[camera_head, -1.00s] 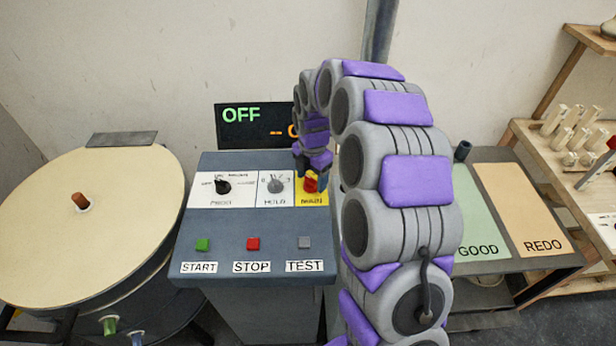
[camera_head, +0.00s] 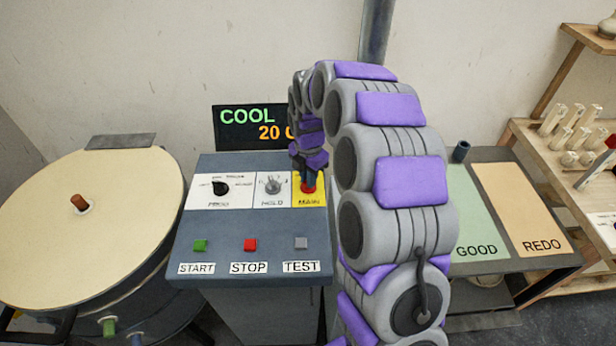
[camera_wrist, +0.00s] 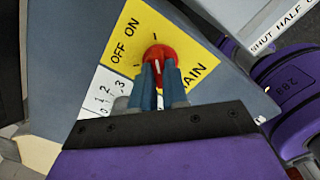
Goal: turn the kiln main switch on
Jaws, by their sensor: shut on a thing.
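The red main switch knob (camera_head: 309,189) sits on the yellow MAIN plate (camera_head: 311,203) at the right of the control panel. In the wrist view, the knob (camera_wrist: 160,54) stands on the yellow plate (camera_wrist: 123,52) marked OFF and ON. My gripper (camera_wrist: 161,80) is shut on the knob with its two blue fingers, which hide part of it. In the head view, my gripper (camera_head: 309,181) reaches down onto the knob from above. The display (camera_head: 256,126) behind the panel reads COOL in green and 20 in orange; my arm covers its right side.
The HOLD knob (camera_head: 273,186) and black PROG knob (camera_head: 220,188) are left of MAIN. START (camera_head: 200,245), STOP (camera_head: 250,244) and TEST (camera_head: 301,243) buttons sit below. The round kiln lid (camera_head: 100,235) is at left; green GOOD (camera_head: 478,225) and orange REDO (camera_head: 525,210) areas are at right.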

